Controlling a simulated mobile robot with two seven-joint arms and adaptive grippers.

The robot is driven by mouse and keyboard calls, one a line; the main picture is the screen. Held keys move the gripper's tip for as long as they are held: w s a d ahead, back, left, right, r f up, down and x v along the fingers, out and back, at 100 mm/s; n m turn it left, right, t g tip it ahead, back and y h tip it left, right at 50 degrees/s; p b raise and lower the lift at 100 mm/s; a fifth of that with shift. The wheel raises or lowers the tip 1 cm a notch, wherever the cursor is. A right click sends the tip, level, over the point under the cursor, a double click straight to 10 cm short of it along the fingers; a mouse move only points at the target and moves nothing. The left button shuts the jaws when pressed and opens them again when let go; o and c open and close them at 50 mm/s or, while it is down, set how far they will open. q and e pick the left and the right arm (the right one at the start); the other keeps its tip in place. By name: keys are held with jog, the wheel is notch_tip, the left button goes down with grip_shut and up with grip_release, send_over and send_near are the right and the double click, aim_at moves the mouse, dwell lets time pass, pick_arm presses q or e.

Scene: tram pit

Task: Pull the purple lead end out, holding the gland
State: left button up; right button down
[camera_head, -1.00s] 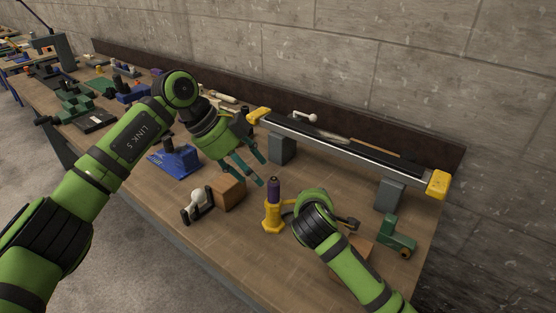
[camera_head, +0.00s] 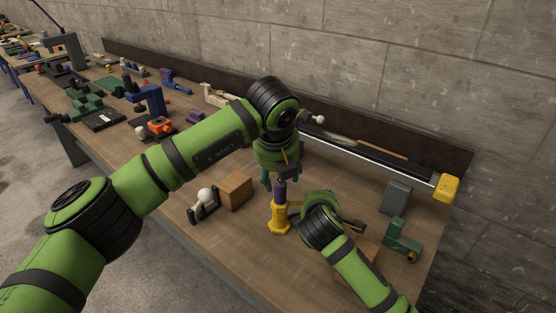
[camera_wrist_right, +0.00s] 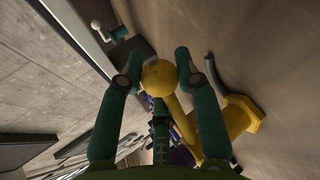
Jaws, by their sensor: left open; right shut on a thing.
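The yellow gland (camera_head: 279,219) stands upright on the bench in the head view. The purple lead end (camera_head: 280,193) sticks up from its top. My left gripper (camera_head: 281,180) is open and points down at the purple lead end from above, its fingers close around the top. I cannot tell whether they touch it. My right gripper (camera_wrist_right: 159,77) is shut on a round yellow knob of the gland (camera_wrist_right: 158,78) in the right wrist view. In the head view my right arm's wrist hides most of that grip.
A wooden block (camera_head: 235,191) and a black stand with a white ball (camera_head: 204,199) sit left of the gland. A green fixture (camera_head: 403,238) and a grey support (camera_head: 397,197) stand to the right. A long rail with a yellow end (camera_head: 447,188) runs behind.

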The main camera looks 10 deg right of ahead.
aim_at(280, 184)
pick_arm(q)
jog(key=shift+x, duration=2.45)
grip_shut()
jog(key=c, duration=0.9)
grip_release()
grip_shut()
